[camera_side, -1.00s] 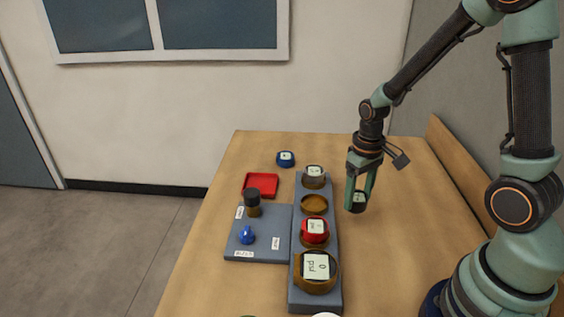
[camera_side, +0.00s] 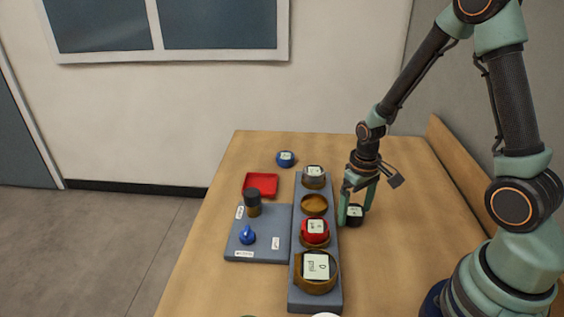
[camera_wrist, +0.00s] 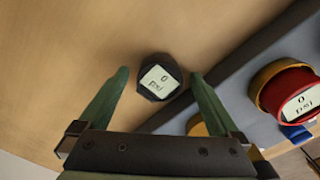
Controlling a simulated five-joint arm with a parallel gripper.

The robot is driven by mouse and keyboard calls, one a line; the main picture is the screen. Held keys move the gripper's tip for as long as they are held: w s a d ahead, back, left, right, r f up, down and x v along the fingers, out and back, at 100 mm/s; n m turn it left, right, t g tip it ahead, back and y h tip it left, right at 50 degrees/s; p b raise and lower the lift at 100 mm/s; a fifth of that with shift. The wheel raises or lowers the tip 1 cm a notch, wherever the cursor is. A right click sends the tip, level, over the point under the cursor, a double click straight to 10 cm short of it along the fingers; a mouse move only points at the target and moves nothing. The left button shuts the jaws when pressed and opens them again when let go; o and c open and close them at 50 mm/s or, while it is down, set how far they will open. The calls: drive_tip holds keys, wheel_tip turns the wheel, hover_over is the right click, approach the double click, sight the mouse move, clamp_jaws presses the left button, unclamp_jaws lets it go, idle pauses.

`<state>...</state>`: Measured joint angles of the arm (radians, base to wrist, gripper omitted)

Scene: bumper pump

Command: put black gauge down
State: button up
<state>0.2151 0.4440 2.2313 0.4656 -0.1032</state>
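The black gauge (camera_side: 354,215) stands on the bare table just right of the grey rack (camera_side: 318,262). In the wrist view the black gauge (camera_wrist: 159,77) shows its display face and lies between the fingertips, with a gap on both sides. My gripper (camera_side: 356,219) is open around it, its fingers reaching down near the table; it also shows in the wrist view (camera_wrist: 160,75). The rack holds a grey gauge (camera_side: 314,172), an empty brown cup (camera_side: 314,205), a red gauge (camera_side: 315,228) and a large brown-ringed gauge (camera_side: 317,268).
A blue gauge (camera_side: 286,158) and a red tray (camera_side: 260,185) lie at the back left. A grey board (camera_side: 262,248) left of the rack bears a dark knob (camera_side: 253,200) and a blue part (camera_side: 247,234). The table right of my gripper is clear.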

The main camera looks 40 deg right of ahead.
sight(355, 211)
drive_tip(key=shift+r, duration=0.1)
drive_tip(key=s+a+r+t, duration=0.1)
drive_tip(key=a+r+t, duration=0.1)
drive_tip(key=r, duration=0.9)
drive_tip(key=s+a+r+n+t, duration=0.1)
drive_tip(key=s+a+r+t, duration=0.1)
drive_tip(key=r, duration=1)
drive_tip(key=a+t, duration=0.1)
drive_tip(key=a, duration=0.1)
drive_tip(key=shift+s+a, duration=0.15)
drive_tip(key=shift+a, duration=0.15)
drive_tip(key=shift+o, duration=0.2)
drive_tip(key=shift+s+a+r+t, duration=0.2)
drive_tip(key=shift+r+t, duration=0.05)
drive_tip(key=shift+t, duration=0.05)
